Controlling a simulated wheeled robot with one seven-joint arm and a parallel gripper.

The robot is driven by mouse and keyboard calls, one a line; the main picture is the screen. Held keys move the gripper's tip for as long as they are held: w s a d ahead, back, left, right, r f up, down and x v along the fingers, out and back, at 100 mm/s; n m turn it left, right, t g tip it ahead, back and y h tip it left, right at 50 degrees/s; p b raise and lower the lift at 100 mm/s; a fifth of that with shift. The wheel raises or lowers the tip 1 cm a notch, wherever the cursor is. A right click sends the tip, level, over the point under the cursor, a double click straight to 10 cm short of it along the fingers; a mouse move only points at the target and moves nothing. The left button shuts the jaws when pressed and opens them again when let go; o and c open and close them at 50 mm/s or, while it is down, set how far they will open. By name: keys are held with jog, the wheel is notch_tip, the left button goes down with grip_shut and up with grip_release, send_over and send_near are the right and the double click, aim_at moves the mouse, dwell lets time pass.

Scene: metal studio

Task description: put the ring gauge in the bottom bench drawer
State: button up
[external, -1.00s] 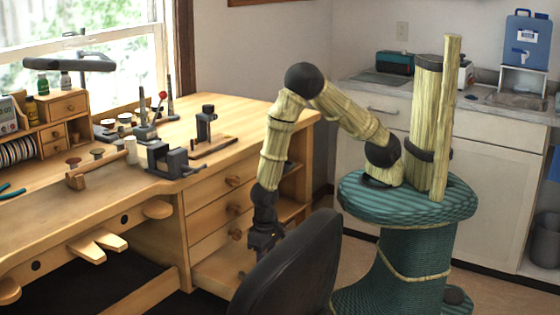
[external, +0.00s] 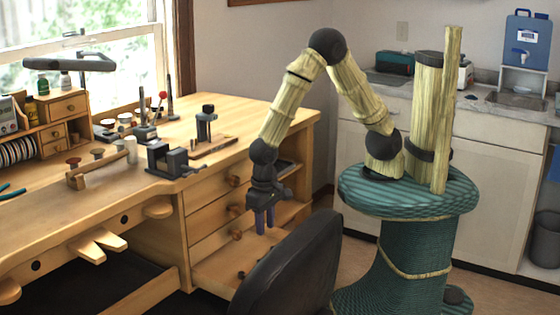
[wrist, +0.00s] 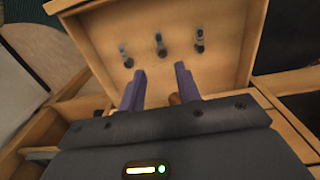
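My gripper (external: 265,224) hangs fingers-down over the pulled-out bottom bench drawer (external: 215,268). Its two fingers stand apart, and nothing shows held between them in the wrist view (wrist: 160,78). The drawer's pale wooden floor (wrist: 225,70) fills the upper wrist view. Three small grey pieces with dark ends, the left one (wrist: 125,56), the middle one (wrist: 160,45) and the right one (wrist: 198,40), lie apart on it. I cannot tell which of these, if any, is the ring gauge. The chair hides part of the drawer in the external view.
The dark chair back (external: 292,265) stands close to the drawer. The bench top (external: 245,118) carries a vise (external: 168,160), a stand (external: 205,125) and several small tools. Open floor lies right of the bench.

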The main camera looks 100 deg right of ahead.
dwell(0.7)
jog(key=s+d+r+n+t, duration=0.2)
jog(key=s+d+r+n, duration=0.7)
jog(key=d, duration=0.4)
jog(key=shift+s+d+r+t, duration=0.2)
jog(key=shift+s+r+t, duration=0.2)
jog(key=shift+s+r, duration=0.3)
jog(key=shift+w+r, duration=0.1)
